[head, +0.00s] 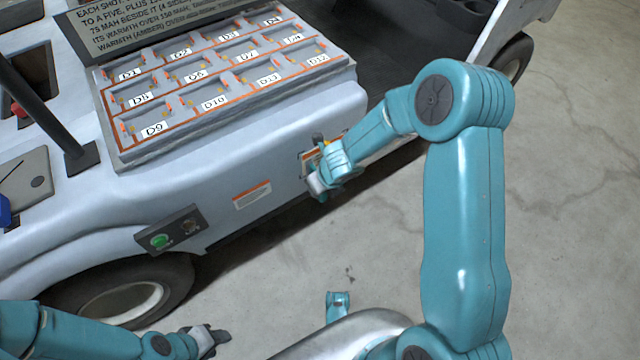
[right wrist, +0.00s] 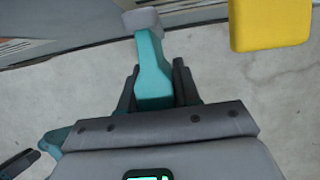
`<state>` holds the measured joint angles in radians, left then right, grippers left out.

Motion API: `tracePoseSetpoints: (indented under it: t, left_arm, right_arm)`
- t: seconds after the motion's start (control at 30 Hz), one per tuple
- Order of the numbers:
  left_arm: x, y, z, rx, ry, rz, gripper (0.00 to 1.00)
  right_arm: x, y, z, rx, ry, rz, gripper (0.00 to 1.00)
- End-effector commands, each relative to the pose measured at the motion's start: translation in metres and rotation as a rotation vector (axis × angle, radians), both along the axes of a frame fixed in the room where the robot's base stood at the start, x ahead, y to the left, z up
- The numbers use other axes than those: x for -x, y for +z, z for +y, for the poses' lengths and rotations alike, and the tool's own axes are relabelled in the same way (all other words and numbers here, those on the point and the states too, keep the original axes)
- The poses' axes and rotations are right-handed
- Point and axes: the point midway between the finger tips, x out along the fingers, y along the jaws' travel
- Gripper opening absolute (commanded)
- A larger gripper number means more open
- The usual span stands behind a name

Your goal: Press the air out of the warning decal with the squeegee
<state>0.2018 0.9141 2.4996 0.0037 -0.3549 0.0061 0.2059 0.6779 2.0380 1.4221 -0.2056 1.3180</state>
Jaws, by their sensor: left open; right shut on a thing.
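The squeegee has a teal handle (right wrist: 152,75) and a grey head (right wrist: 142,20). My right gripper (right wrist: 153,90) is shut on the handle in the right wrist view. The grey head reaches the cart's side; I cannot tell whether it touches. In the head view my right gripper (head: 325,177) is at the cart's side, partly covering an orange-and-white decal (head: 306,165). A second orange-and-white decal (head: 252,195) is in full view to its left. I cannot tell which is the warning decal. My left gripper (head: 207,341) is open and empty, low over the floor.
The pale cart (head: 220,190) carries a tray of labelled compartments (head: 122,156) and a text plate (head: 140,25). A button box (head: 170,230) with a green button is above a wheel (head: 122,300). A yellow block (right wrist: 270,22) is near the squeegee. The concrete floor at right is clear.

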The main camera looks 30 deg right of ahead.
Motion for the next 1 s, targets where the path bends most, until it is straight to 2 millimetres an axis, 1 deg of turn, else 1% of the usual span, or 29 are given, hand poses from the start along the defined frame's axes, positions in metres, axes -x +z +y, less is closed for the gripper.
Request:
tracePoseSetpoints:
  t: [0.03, 0.17, 0.4, 0.57, 0.73, 1.0]
  left_arm:
    - [0.0, -0.011, 0.0, 0.0, 0.0, 0.0, 0.43]
    - [0.0, -0.025, 0.0, 0.0, 0.0, 0.001, 0.43]
    - [0.0, -0.043, 0.0, 0.0, 0.0, 0.001, 0.43]
    - [0.0, -0.05, 0.0, 0.0, 0.0, 0.0, 0.43]
    - [0.0, -0.051, 0.0, 0.0, 0.0, 0.0, 0.43]
    - [0.0, -0.047, 0.0, 0.0, 0.0, 0.0, 0.43]
  right_arm:
    - [0.005, -0.005, -0.001, 0.001, 0.0, -0.002, 0.01]
    - [0.02, -0.006, -0.002, 0.001, 0.0, -0.002, 0.01]
    - [0.046, -0.004, -0.004, 0.001, 0.0, -0.001, 0.01]
    - [0.061, -0.003, -0.005, 0.001, 0.0, -0.001, 0.01]
    - [0.065, -0.001, -0.006, 0.001, 0.0, -0.001, 0.01]
    - [0.062, 0.001, -0.005, 0.0, 0.0, 0.0, 0.01]
